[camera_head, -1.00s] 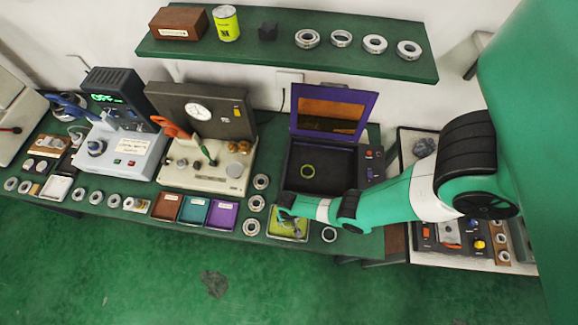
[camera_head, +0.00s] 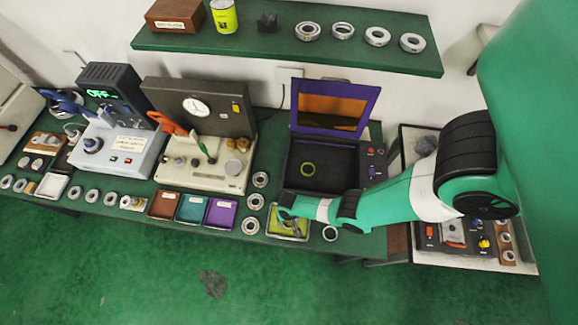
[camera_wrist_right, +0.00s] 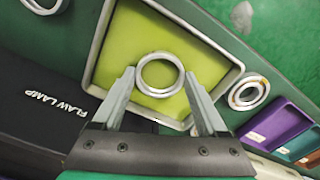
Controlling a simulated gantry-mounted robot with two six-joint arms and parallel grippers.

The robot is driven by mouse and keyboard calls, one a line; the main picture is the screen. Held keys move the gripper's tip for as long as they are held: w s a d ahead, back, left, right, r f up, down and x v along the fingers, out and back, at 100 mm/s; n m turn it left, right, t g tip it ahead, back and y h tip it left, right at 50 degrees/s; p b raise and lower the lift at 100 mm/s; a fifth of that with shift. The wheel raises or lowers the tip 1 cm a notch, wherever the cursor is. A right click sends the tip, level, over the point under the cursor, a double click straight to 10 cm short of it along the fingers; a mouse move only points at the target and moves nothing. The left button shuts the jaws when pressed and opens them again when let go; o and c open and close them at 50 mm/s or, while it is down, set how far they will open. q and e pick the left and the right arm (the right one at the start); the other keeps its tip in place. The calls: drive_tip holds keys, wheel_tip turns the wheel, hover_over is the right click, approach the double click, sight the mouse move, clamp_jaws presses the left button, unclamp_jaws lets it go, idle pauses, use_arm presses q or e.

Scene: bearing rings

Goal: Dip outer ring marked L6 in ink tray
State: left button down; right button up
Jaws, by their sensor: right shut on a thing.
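My right gripper (camera_head: 290,222) is over the yellow-green ink tray (camera_head: 270,234) at the front of the bench. In the right wrist view my right gripper (camera_wrist_right: 160,85) is shut on a pale metal ring (camera_wrist_right: 143,78), one finger on each side. The ring lies flat against the yellow-green floor of the ink tray (camera_wrist_right: 92,62) in that picture. I cannot tell whether it touches the ink. No L6 mark is readable on it. My left gripper is not in view.
A loose ring (camera_wrist_right: 248,93) lies beside the tray, with purple (camera_head: 220,213), teal and brown trays beyond. The open flaw lamp box (camera_head: 325,180) stands behind the tray. More rings rest on the shelf (camera_head: 270,50).

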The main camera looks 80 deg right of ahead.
drive_tip(key=shift+f+b, duration=1.05)
drive_tip(key=shift+f, duration=0.1)
drive_tip(key=shift+r, duration=0.1)
idle(1.2)
wheel_tip(320, 180, up, 9)
drive_tip(key=p, duration=0.8)
drive_tip(key=shift+f+p, duration=0.2)
drive_tip(key=shift+p, duration=0.2)
idle(0.9)
